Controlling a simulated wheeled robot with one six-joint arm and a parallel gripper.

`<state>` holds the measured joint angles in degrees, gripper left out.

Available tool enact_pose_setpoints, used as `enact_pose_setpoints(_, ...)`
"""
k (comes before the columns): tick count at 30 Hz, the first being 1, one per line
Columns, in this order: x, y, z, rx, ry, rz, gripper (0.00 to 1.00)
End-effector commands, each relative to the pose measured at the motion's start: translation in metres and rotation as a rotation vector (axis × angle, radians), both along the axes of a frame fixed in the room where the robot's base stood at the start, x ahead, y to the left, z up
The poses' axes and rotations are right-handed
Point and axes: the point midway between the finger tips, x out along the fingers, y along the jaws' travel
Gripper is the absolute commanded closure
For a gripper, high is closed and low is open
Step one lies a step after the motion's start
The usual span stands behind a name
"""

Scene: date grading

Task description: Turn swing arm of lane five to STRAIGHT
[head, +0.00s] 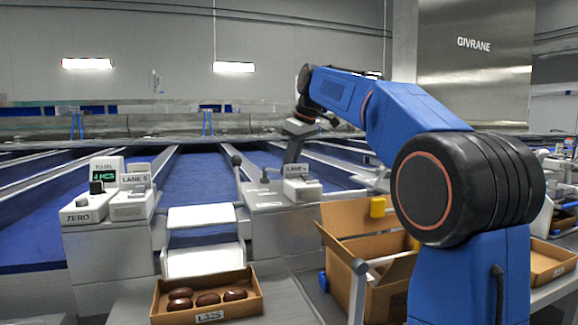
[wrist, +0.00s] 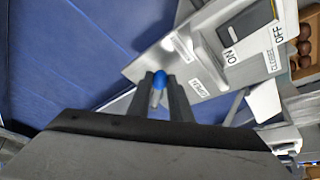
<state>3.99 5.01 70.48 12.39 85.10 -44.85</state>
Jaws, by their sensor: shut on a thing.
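My gripper (wrist: 160,92) is shut on a small handle with a blue round tip (wrist: 160,78) in the wrist view. The handle seems to belong to the swing arm, whose body is mostly hidden by my gripper. In the head view my gripper (head: 291,157) points down behind the small lane box (head: 303,188), whose label is only partly readable. The blue belt (wrist: 70,60) lies left of the handle in the wrist view. A grey panel with a small label (wrist: 197,87) lies to its right; the label is not readable.
An ON/OFF switch panel (wrist: 245,25) is right of my gripper. A LANE 6 box (head: 133,205) and a ZERO scale unit (head: 90,208) stand left. A box of dates (head: 160,310) and an open carton (head: 345,245) are in front.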

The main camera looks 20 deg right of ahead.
Motion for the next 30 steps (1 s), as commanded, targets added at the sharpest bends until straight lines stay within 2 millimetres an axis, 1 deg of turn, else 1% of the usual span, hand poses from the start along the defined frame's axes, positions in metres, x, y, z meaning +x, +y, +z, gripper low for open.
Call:
enact_pose_setpoints(1, 0.001, -0.001, 0.001, -0.002, -0.003, -0.001, 1.00)
enact_pose_setpoints(2, 0.001, -0.001, 0.001, -0.002, -0.003, -0.001, 0.75)
enact_pose_setpoints(3, 0.001, -0.001, 0.001, -0.002, -0.003, -0.001, 0.65)
enact_pose_setpoints(4, 0.001, -0.001, 0.001, -0.002, -0.003, -0.001, 0.63)
enact_pose_setpoints(13, 0.000, -0.001, 0.001, -0.001, -0.002, -0.002, 0.63)
enact_pose_setpoints(17, -0.002, -0.003, 0.009, 0.000, -0.003, -0.002, 0.63)
enact_pose_setpoints(20, -0.007, -0.005, 0.022, -0.001, -0.004, -0.002, 0.63)
enact_pose_setpoints(30, -0.029, -0.018, 0.082, -0.001, -0.005, -0.003, 0.63)
